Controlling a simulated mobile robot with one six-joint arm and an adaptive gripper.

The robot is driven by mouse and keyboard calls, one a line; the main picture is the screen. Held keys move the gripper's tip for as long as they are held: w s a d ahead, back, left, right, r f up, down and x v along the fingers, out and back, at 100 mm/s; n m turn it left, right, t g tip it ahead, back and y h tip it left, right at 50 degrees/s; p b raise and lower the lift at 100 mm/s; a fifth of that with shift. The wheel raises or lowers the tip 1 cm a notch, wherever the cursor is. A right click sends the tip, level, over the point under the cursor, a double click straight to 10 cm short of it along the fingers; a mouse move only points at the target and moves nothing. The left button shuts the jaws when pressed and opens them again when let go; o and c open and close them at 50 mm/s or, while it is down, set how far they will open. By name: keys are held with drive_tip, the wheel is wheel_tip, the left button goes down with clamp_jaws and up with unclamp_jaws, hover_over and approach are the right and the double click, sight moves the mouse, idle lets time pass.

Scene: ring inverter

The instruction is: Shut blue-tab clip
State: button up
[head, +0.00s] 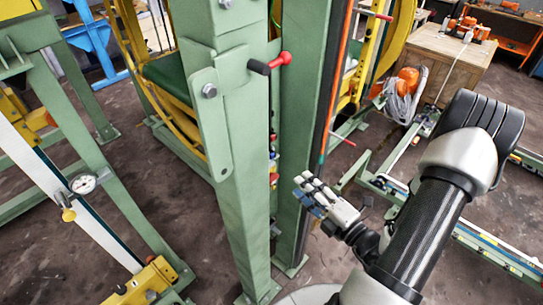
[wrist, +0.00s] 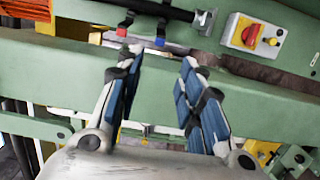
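The blue-tab clip (wrist: 160,38) shows at the top of the wrist view. It is a small dark clip with a blue tab at its lower end, by a black bar (wrist: 175,10). A similar clip with a red tab (wrist: 121,32) is to its left. I cannot tell whether either clip is open or shut. My gripper (wrist: 160,60) is open, with its blue-padded fingers apart and nothing between them. In the picture the blue tab lies just beyond the fingertips, between them. In the head view my gripper (head: 314,197) is right of the green posts; the clip is not clearly seen there.
A green beam (wrist: 260,105) crosses behind my fingers. Bare floor shows lower left.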

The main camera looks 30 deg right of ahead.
sight(273, 157)
drive_tip(key=w+a, duration=0.1)
drive_tip(key=w, duration=0.8)
drive_tip(key=w+a, duration=0.1)
drive_tip(key=w, duration=0.4)
drive_tip(key=shift+w+a+b, duration=0.35)
drive_tip(key=shift+b, duration=0.05)
drive_tip(key=shift+c, duration=0.6)
clamp_jaws()
